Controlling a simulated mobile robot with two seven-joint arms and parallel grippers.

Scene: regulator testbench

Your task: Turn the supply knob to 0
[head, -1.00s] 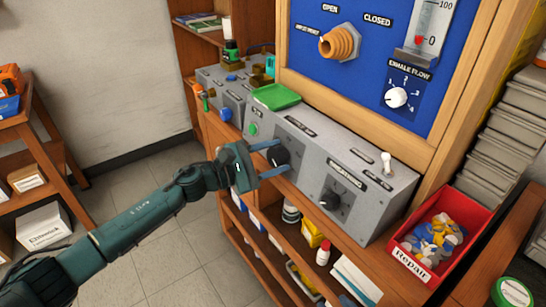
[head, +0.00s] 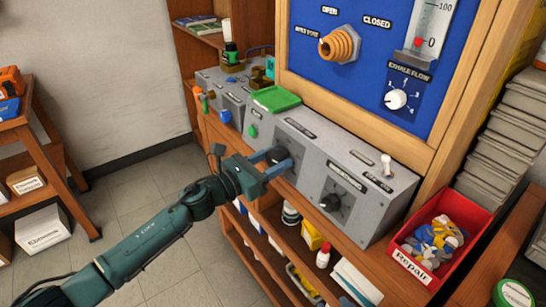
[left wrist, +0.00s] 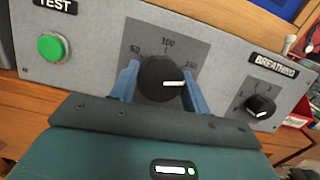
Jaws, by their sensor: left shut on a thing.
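The supply knob (left wrist: 158,78) is round and black with a white pointer mark, on a grey dial plate marked 50, 100 and 150. Its pointer aims to the right, just below the 150 label. In the head view the knob (head: 284,153) is partly hidden by my fingers. My left gripper (head: 273,160) is shut on the knob, one blue finger on each side of it. In the left wrist view the gripper (left wrist: 162,92) shows its two fingers flanking the knob. The 0 mark is not visible. My right gripper is not in view.
The breathing knob (left wrist: 260,106) is to the right on the same grey panel, and a green button (left wrist: 51,46) to the left. A toggle switch (head: 386,164) stands on the panel top. A green tray (head: 276,99) and a red repair bin (head: 449,273) are nearby.

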